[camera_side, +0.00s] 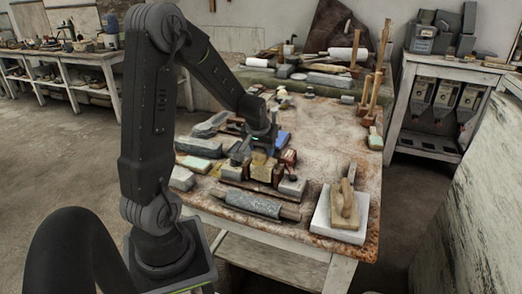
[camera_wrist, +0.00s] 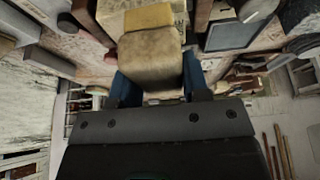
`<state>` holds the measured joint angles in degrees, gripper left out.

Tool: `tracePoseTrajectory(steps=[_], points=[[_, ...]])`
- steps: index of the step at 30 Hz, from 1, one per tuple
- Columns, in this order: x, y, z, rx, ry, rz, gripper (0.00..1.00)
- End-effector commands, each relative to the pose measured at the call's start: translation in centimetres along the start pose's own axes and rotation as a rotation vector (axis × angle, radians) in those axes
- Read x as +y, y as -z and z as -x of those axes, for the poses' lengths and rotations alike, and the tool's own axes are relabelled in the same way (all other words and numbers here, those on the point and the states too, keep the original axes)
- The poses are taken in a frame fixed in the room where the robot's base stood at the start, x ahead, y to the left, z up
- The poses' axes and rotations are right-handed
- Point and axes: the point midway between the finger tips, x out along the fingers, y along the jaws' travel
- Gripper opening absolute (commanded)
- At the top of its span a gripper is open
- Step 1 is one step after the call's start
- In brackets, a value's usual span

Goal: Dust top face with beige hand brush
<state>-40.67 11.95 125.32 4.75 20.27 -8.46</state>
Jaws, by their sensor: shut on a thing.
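My gripper (camera_side: 262,147) is over the near-left part of the worktable. In the wrist view its two blue fingers (camera_wrist: 157,80) stand on either side of a beige, block-like thing, which I take to be the beige hand brush (camera_wrist: 150,55), and are shut on it. A yellower band shows at its far end. In the side view the brush (camera_side: 262,165) is small, low among other objects; I cannot tell whether it touches anything below. Which top face is meant is unclear. A pale slab (camera_side: 325,218) lies at the front right corner with a wooden tool (camera_side: 347,207) on it.
The worktable (camera_side: 325,140) has clear room right of the gripper. A grey roller-like piece (camera_side: 252,204) lies near the front edge. Grey blocks (camera_side: 292,187) crowd the gripper. Upright wooden-handled tools (camera_side: 372,95) stand at the right edge. Shelving (camera_side: 440,100) is behind.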

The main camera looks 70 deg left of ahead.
Motion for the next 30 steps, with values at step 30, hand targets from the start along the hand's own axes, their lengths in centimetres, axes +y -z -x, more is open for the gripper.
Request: tracePoseTrajectory(steps=[30], points=[[0.0, -1.4, 2.2, 0.000, 0.000, 0.000, 0.23]])
